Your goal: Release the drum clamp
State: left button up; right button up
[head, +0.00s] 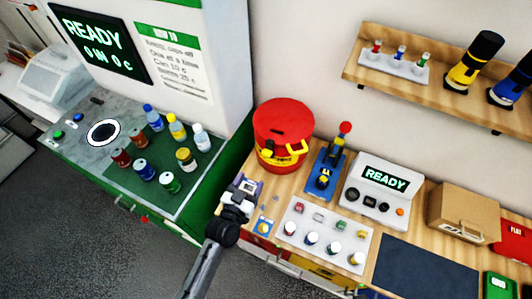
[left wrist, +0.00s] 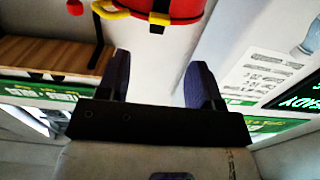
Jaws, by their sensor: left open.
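The red drum (head: 284,118) stands upright at the left end of the wooden counter, against the wall. Its yellow clamp (head: 299,149) shows on the front right of the drum, below the lid. In the left wrist view the red drum (left wrist: 178,7) is cut off by the top edge, with the yellow clamp (left wrist: 112,12) reaching out to the left. My left gripper (head: 247,186) is in front of the drum and to its left, apart from the clamp. In the left wrist view its two dark fingers (left wrist: 158,75) are spread, with nothing between them. My right gripper is out of view.
A blue lever press (head: 326,172) with a red knob stands just right of the drum. Further right are a white console (head: 381,187) reading READY and a cardboard box (head: 463,213). A white tray (head: 322,236) with several small items lies in front.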

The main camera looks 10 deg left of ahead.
aim_at(266, 153)
pick_arm(q)
jog(key=x, duration=1.2)
jog(key=shift+s, duration=0.1)
grip_shut()
